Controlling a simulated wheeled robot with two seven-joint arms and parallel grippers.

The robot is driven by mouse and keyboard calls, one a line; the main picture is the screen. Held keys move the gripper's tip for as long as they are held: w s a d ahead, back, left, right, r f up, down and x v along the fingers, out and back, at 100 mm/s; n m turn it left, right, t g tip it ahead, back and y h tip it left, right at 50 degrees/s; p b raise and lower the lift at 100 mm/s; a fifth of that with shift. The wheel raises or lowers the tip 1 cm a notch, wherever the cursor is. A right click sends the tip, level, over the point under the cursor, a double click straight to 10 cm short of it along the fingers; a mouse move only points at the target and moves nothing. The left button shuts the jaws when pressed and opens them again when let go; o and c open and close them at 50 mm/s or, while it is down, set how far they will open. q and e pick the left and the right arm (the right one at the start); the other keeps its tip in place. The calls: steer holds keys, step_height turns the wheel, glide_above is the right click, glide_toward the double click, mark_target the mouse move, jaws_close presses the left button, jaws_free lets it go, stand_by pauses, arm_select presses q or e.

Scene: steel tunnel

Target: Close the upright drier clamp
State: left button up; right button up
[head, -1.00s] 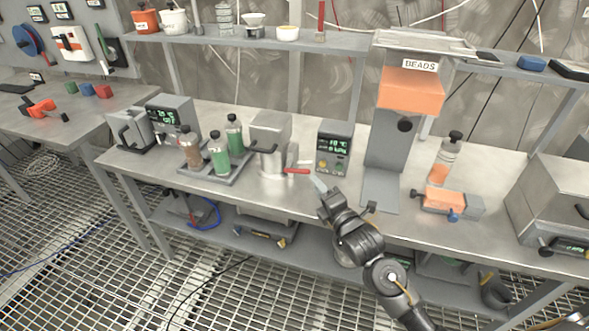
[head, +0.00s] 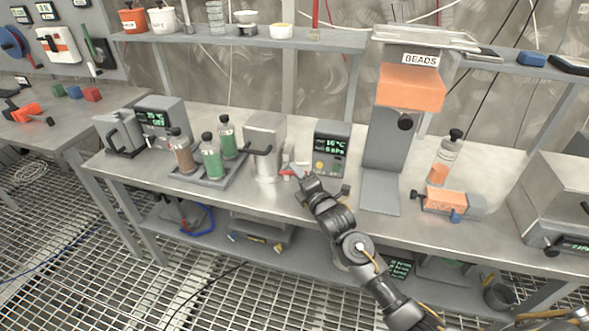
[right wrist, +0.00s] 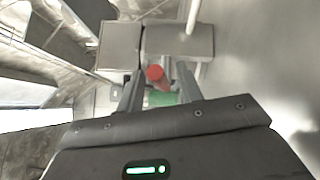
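The upright drier appears to be the grey metal vessel (head: 264,146) with a black handle, standing mid-bench in the head view. Its clamp appears as a short red lever (head: 287,172) at the lower right of the vessel, partly hidden by my gripper. My right gripper (head: 303,177) is at the lever's right end. In the right wrist view the red lever end (right wrist: 155,74) shows between the two fingers of the gripper (right wrist: 160,85), which stand apart. I cannot tell whether either finger touches it. My left gripper is not in view.
A display box (head: 331,149) stands right of the vessel, close to my gripper. A tray (head: 207,181) with capped bottles is on the left. The tall bead dispenser (head: 383,150) stands to the right. The bench front edge lies below my right arm.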

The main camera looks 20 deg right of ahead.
steer(key=shift+x, duration=1.25)
steer(key=shift+c, duration=0.5)
jaws_close()
